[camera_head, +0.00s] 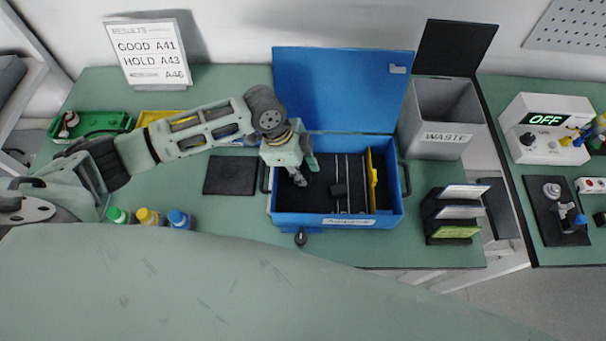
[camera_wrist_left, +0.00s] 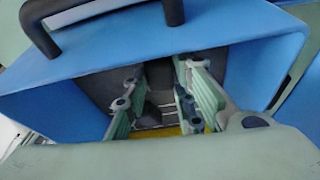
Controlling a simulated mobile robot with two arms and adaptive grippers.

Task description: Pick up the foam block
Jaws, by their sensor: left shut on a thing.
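My left gripper (camera_head: 299,178) reaches down into the left part of the open blue case (camera_head: 330,222). It also shows in the left wrist view (camera_wrist_left: 164,95), with a finger on each side of a dark grey piece, which looks like the foam block (camera_wrist_left: 160,74). The fingers are shut on it, inside the blue walls. In the head view the gripper hides most of this piece. My right gripper is not in view.
The case's blue lid (camera_head: 340,90) stands open behind. A yellow divider (camera_head: 373,180) is at the case's right side. A grey waste bin (camera_head: 440,140) and a dark file rack (camera_head: 452,215) stand to the right. A black pad (camera_head: 230,175) and several coloured-cap bottles (camera_head: 150,217) are left.

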